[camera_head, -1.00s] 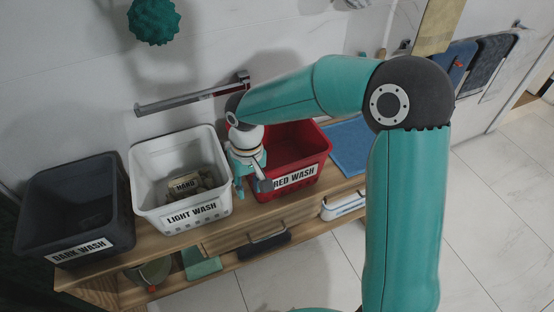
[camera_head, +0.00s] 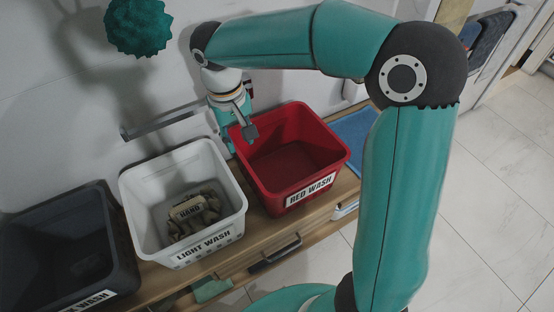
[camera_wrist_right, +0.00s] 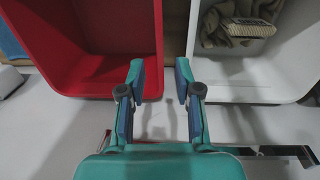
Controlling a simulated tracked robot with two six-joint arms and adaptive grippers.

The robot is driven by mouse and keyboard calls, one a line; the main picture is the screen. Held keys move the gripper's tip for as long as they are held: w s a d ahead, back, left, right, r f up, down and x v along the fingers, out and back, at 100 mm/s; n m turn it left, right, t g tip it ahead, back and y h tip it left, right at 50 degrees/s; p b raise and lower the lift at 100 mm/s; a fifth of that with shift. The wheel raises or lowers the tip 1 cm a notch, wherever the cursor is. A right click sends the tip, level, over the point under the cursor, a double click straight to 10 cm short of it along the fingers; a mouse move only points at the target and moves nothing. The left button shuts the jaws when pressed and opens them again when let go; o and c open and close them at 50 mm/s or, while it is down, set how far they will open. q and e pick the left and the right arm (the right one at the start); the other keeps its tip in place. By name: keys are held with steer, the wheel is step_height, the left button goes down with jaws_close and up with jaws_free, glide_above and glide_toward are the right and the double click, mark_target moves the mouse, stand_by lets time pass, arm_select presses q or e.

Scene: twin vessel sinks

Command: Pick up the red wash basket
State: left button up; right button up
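The red wash basket (camera_head: 292,152) stands upright on the wooden shelf, with a RED WASH label on its front; its inside looks empty. My right gripper (camera_head: 238,136) is open at the back left corner of this basket. In the right wrist view, the open fingers (camera_wrist_right: 160,74) have the red basket's side wall (camera_wrist_right: 159,45) between them in the picture, one finger toward its inside and one toward the white basket. How deep they sit, and whether they touch the wall, I cannot tell. My left gripper is not in view.
A dark basket (camera_head: 118,236) stands further left. A metal towel bar (camera_head: 165,122) runs along the wall behind. A blue mat (camera_head: 357,130) lies right.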

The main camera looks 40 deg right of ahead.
steer(key=b, duration=0.1)
glide_above(252, 182)
steer(key=f, duration=1.1)
steer(key=shift+w+a+f, duration=0.15)
steer(key=shift+w+a, duration=0.15)
steer(key=f, duration=0.5)
steer(key=shift+s+d, duration=0.25)
steer(key=shift+d, duration=0.05)
jaws_close()
